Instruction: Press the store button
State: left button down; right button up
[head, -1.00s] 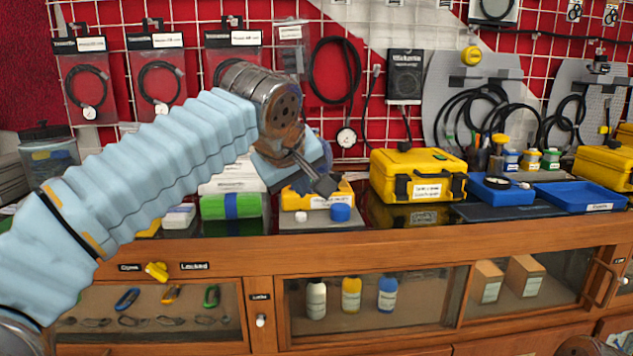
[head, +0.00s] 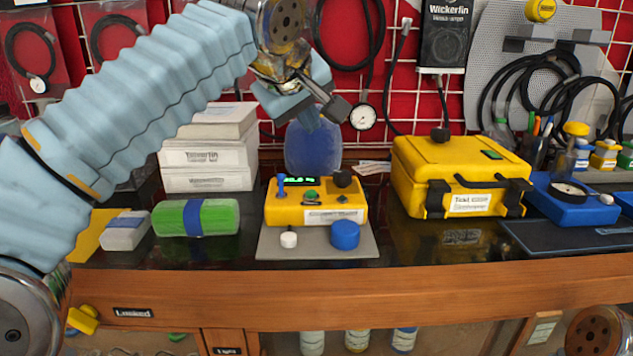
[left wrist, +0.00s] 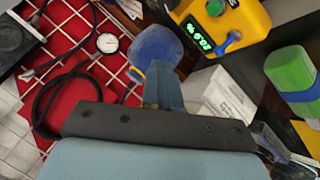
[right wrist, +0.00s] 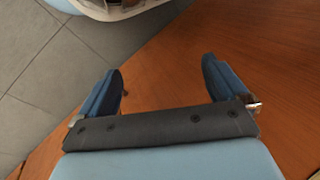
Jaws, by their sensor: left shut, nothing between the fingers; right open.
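The yellow test device (head: 315,203) stands on a grey mat on the dark counter in the head view. The left wrist view shows the device (left wrist: 225,22) upside down. My left gripper (head: 312,122) is shut and empty, above and behind the device, apart from it. My right gripper (right wrist: 160,90) is open and empty over brown wood.
On the mat (head: 318,250) are a white knob (head: 289,239) and a blue cap (head: 345,234). A green roll (head: 197,218) and white boxes (head: 209,155) stand left. A yellow case (head: 460,175) stands right. A gauge (head: 363,117) hangs behind.

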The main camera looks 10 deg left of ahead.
pick_arm(q)
send_over(308, 200)
notch_tip(308, 200, down, 6)
jog(key=shift+r, duration=0.25)
notch_tip(308, 200, down, 2)
jog(key=shift+f+b, duration=0.2)
jog(key=shift+b, duration=0.7)
jog(key=shift+f+b, duration=0.4)
jog(key=shift+f, duration=0.05)
dwell(1.1)
jog(key=shift+f+b, duration=0.4)
jog(key=shift+b, duration=0.05)
jog(key=shift+f+b, duration=0.45)
jog(key=shift+f, duration=0.05)
dwell(0.5)
jog(key=shift+r+p, duration=0.8)
jog(key=shift+r, duration=0.15)
